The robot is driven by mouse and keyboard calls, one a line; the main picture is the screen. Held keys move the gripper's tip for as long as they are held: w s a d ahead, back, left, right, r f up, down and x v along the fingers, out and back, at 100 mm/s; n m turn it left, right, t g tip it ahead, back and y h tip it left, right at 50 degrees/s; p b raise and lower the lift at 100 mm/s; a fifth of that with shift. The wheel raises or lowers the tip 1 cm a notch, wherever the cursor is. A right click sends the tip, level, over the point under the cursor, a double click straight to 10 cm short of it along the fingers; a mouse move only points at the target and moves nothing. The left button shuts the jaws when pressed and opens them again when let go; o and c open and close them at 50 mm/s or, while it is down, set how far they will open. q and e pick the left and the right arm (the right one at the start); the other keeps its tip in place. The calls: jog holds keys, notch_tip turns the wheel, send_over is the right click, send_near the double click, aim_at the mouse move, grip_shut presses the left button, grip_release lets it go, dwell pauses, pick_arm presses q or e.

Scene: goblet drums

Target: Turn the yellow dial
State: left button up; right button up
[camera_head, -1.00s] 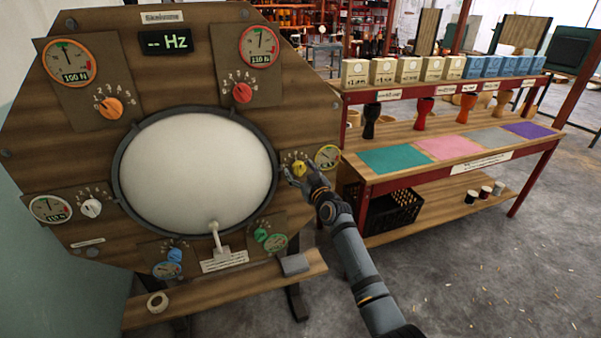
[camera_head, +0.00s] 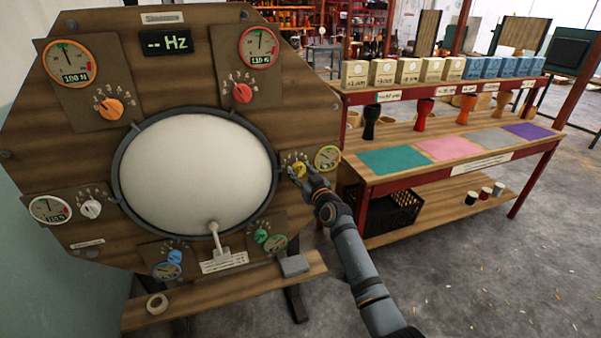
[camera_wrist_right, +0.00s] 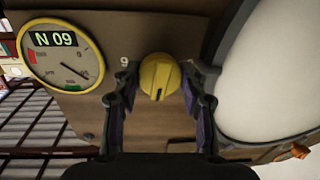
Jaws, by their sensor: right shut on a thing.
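The yellow dial (camera_head: 299,170) sits on the wooden panel, to the right of the large white drumhead (camera_head: 198,168). In the right wrist view the yellow dial (camera_wrist_right: 160,78) is between my right gripper's fingers (camera_wrist_right: 160,84), with its dark pointer mark toward the bottom of the picture. My right gripper (camera_head: 300,174) is shut on the dial and hides part of it in the head view. The yellow-rimmed gauge (camera_head: 328,158) is just right of the dial. My left gripper is not in view.
Other dials are on the panel: orange (camera_head: 110,109), red (camera_head: 242,93), white (camera_head: 91,209), blue (camera_head: 175,257) and green (camera_head: 261,236). A red-framed bench (camera_head: 440,165) with drums and coloured mats stands at right.

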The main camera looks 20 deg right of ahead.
jog(key=shift+f+m, duration=0.1)
jog(key=shift+m, duration=2.2)
jog(key=o, duration=1.2)
jog(key=shift+c, duration=0.2)
jog(key=shift+s, duration=0.2)
jog(key=s+d, duration=0.1)
jog(key=s, duration=1)
jog(key=shift+s+d+f, duration=0.15)
jog(key=shift+s+f, duration=0.05)
jog(key=shift+s, duration=0.1)
